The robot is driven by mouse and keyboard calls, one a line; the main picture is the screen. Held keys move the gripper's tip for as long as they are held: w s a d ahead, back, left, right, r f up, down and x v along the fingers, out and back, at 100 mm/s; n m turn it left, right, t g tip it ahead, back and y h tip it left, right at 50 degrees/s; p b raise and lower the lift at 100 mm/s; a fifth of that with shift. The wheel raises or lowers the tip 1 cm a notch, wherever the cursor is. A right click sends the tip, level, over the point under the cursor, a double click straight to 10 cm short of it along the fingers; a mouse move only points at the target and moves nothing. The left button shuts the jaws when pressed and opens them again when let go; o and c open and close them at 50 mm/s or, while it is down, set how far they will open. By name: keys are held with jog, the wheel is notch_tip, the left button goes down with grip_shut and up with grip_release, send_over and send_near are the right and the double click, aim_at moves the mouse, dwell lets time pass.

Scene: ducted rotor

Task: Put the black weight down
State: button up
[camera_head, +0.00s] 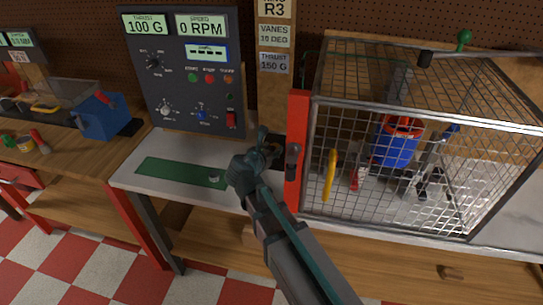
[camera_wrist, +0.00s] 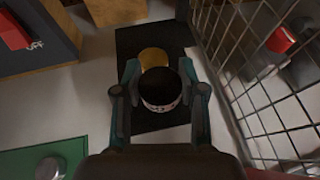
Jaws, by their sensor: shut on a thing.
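The black weight (camera_wrist: 160,88), a short dark cylinder with a pale marked band, sits between the two fingers of my gripper (camera_wrist: 160,98) in the wrist view. My gripper is shut on it. A brass-coloured disc (camera_wrist: 154,57) shows just beyond the weight, over a black pad (camera_wrist: 150,38). I cannot tell whether the weight touches anything below it. In the head view my gripper (camera_head: 271,150) is over the bench, just left of the cage's red post; there my arm hides most of the weight and pad.
The wire cage (camera_head: 420,140) with its red post (camera_head: 297,150) stands close on the right. A green mat (camera_head: 165,171) with a small silver weight (camera_head: 214,179) lies to the left. The control panel (camera_head: 187,75) stands behind the mat.

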jog(key=shift+f, duration=1.55)
jog(key=shift+f, duration=0.15)
jog(key=o, duration=1.1)
jog(key=shift+s+r, duration=0.1)
jog(key=shift+r, duration=0.1)
jog(key=b+v, duration=0.2)
jog(key=v, duration=1)
jog(key=shift+a, duration=0.1)
jog(key=shift+f, duration=0.1)
